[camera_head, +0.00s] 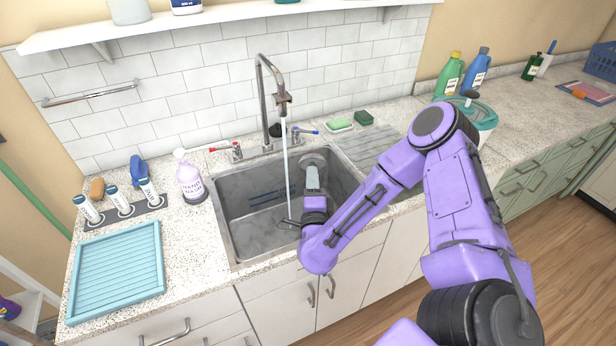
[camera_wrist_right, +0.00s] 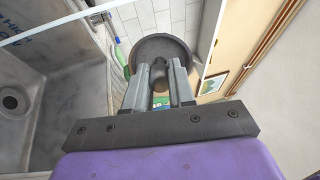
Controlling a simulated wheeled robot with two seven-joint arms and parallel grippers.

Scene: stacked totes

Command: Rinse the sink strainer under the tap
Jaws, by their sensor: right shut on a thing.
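The sink strainer (camera_wrist_right: 160,45) is a round grey metal disc with a knob, held between the fingertips of my right gripper (camera_wrist_right: 161,78) in the wrist view. In the head view the right gripper (camera_head: 312,180) is inside the sink basin (camera_head: 232,218), and the strainer (camera_head: 315,158) shows just past its fingers. The tap (camera_head: 281,98) is a tall metal spout at the back of the sink. A stream of water (camera_head: 286,160) falls from it into the basin. The strainer appears to the right of the stream, apart from it. My left gripper is out of view.
A hand wash bottle (camera_head: 190,180) stands left of the sink, near a blue draining tray (camera_head: 118,268). Red (camera_head: 236,151) and blue (camera_head: 297,134) tap handles flank the spout. Green and blue bottles stand farther right.

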